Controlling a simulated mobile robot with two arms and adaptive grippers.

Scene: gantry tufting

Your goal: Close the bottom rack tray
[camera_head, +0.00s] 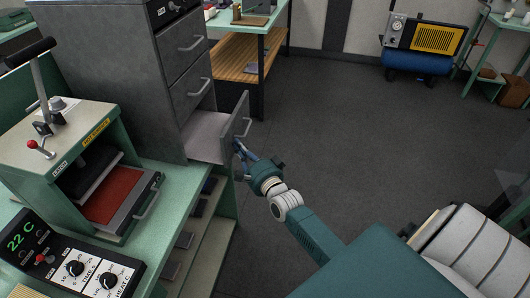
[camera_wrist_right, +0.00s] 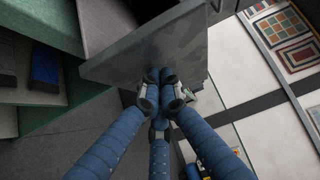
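The bottom tray (camera_head: 209,137) of the grey rack (camera_head: 110,62) stands pulled out, with its grey front panel (camera_head: 234,127) well clear of the rack. A bar handle (camera_head: 246,127) is on the panel's outer side. My right gripper (camera_head: 239,147) is at the panel's lower outer side, just below the handle. In the right wrist view its blue fingers (camera_wrist_right: 160,82) come together with tips close against the grey panel (camera_wrist_right: 125,58). I see nothing held between them; contact is hard to tell. My left gripper is out of view.
Two upper drawers (camera_head: 191,88) are closed. A heat press (camera_head: 100,175) with a control box (camera_head: 75,260) stands on the green bench at left. A wooden-shelved table (camera_head: 230,58) is behind the rack. The dark floor (camera_head: 350,130) to the right is clear.

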